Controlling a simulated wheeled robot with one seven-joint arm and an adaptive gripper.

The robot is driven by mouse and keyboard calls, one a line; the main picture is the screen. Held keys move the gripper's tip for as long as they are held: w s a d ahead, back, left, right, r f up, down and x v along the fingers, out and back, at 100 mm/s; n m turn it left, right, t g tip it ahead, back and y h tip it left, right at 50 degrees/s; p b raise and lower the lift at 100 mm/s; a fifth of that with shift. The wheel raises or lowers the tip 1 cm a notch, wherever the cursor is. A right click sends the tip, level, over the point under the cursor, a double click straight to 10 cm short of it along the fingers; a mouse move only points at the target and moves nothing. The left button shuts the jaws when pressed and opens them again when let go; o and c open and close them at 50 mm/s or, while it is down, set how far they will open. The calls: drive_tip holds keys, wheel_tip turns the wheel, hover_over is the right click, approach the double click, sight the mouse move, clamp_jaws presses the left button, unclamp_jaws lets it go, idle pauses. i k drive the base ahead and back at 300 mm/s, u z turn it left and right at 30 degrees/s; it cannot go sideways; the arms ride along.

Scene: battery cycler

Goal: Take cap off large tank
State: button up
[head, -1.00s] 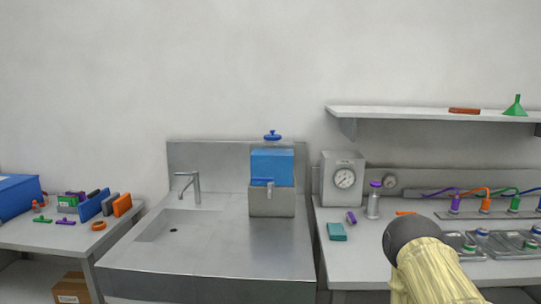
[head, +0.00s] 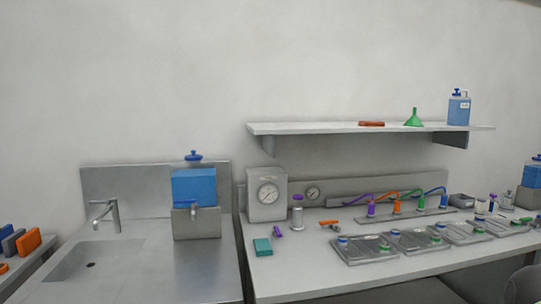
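A blue tank (head: 193,187) with a spigot stands on a grey block (head: 197,222) at the right side of the sink counter. Its blue cap (head: 193,156) with a knob is at the top, above the tank body. A second blue tank (head: 532,177) with a blue cap is cut off by the right edge. A smaller blue jug (head: 459,110) with a blue cap stands on the wall shelf. I cannot tell from the picture alone which one is called the large tank. My gripper is not in view.
The steel sink (head: 90,262) with its faucet (head: 106,213) is at left. A green funnel (head: 414,118) is on the shelf (head: 300,128). The bench's front strip is clear.

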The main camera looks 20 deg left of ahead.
sight(194, 157)
drive_tip(key=z, duration=0.9)
drive_tip(key=k, duration=1.35)
drive_tip(key=u, duration=2.15)
drive_tip(key=i, duration=0.4)
